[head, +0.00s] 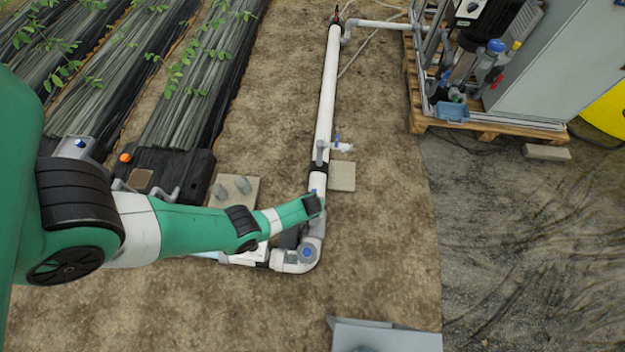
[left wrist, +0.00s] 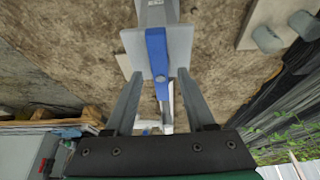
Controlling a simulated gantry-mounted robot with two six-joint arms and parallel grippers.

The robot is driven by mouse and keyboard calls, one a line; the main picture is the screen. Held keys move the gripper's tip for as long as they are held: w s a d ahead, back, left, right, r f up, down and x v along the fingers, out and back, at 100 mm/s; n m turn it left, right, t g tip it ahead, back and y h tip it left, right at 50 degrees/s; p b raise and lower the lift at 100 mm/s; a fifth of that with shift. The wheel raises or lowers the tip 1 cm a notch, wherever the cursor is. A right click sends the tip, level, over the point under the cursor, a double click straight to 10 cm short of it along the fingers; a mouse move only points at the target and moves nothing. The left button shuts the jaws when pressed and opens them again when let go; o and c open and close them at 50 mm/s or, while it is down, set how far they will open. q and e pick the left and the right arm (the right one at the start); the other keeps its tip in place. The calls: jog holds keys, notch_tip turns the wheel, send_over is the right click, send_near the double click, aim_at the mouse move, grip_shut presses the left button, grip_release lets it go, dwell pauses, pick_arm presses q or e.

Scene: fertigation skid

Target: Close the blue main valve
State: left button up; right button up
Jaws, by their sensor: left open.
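The blue main valve's lever (left wrist: 157,50) lies across a grey-white valve body (left wrist: 180,48) in the left wrist view. Its long axis runs roughly toward my gripper. My left gripper (left wrist: 159,80) is open, with one finger on each side of the lever's near end. I see gaps on both sides; whether the fingers reach its depth I cannot tell. In the head view my left gripper (head: 314,205) is at the white pipe (head: 327,90), just above the grey elbow, and hides most of the valve. A small blue bit (head: 313,190) shows beside it. My right gripper is not in view.
A smaller side tap (head: 339,146) with a blue handle sits farther up the pipe. A grey elbow (head: 300,256) is below my gripper. Planted rows (head: 185,100) lie at left, a pallet with pump equipment (head: 480,125) at upper right. Soil right of the pipe is mostly clear.

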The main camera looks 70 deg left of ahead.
pick_arm(q)
grip_shut()
jog(key=shift+s+r+m, duration=0.1)
jog(key=shift+m, duration=0.2)
dwell(0.3)
jog(key=shift+s+a+m+t+h+p, duration=0.1)
jog(key=shift+m+t+h+p, duration=0.4)
jog(key=shift+m, duration=0.7)
jog(key=m, duration=0.2)
jog(key=shift+s+a+m+t+p, duration=0.1)
jog(key=shift+a+m+t+p, duration=0.05)
jog(key=shift+m+t+p, duration=0.2)
jog(key=m+h, duration=0.1)
jog(key=m, duration=0.1)
jog(key=shift+a+m+t, duration=0.1)
jog(key=shift+m+t, duration=0.15)
jog(key=shift+m, duration=0.1)
jog(key=m+h, duration=0.1)
jog(key=m, duration=0.1)
jog(key=m+h+b, duration=0.1)
jog(key=m, duration=0.1)
jog(key=shift+a+m+b, duration=0.2)
jog(key=shift+m+b, duration=0.1)
jog(key=m+h, duration=0.2)
jog(key=m, duration=0.2)
jog(key=shift+a+m, duration=0.15)
jog(key=shift+m, duration=0.25)
